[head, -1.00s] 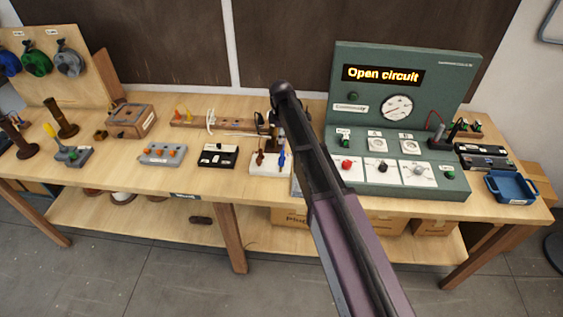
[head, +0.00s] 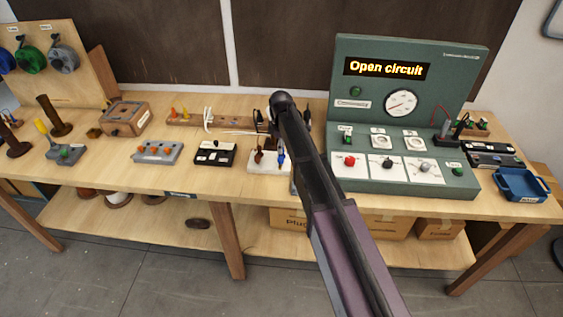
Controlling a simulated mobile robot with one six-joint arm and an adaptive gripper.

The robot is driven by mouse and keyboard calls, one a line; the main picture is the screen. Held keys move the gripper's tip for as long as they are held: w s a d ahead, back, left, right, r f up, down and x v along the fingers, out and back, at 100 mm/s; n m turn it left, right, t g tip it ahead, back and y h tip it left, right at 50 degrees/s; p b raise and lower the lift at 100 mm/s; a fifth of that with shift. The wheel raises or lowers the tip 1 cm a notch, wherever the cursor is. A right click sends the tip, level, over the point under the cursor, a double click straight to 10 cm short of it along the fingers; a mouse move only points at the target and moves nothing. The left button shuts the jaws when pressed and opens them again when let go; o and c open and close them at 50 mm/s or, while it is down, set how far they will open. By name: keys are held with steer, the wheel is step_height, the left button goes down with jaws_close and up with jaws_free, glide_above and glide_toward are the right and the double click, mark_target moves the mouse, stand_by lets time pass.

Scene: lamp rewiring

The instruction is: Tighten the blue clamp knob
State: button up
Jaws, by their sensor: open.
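The blue clamp knob (head: 281,157) is a small upright blue piece at the right end of a small white base (head: 262,167) near the middle of the bench. A dark brown part stands on the same base to its left. My arm rises from the bottom of the head view and passes just right of the knob, covering part of the area beside it.
A green test panel (head: 405,100) reading "Open circuit" stands right of my arm. A black switch block (head: 214,154) and a grey block with orange knobs (head: 157,152) lie to the left. A blue tray (head: 522,185) sits at the right end. The bench front (head: 225,185) is mostly clear.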

mark_target(281, 158)
steer(key=shift+f+b, duration=2.6)
steer(key=shift+f, duration=0.3)
jaws_close()
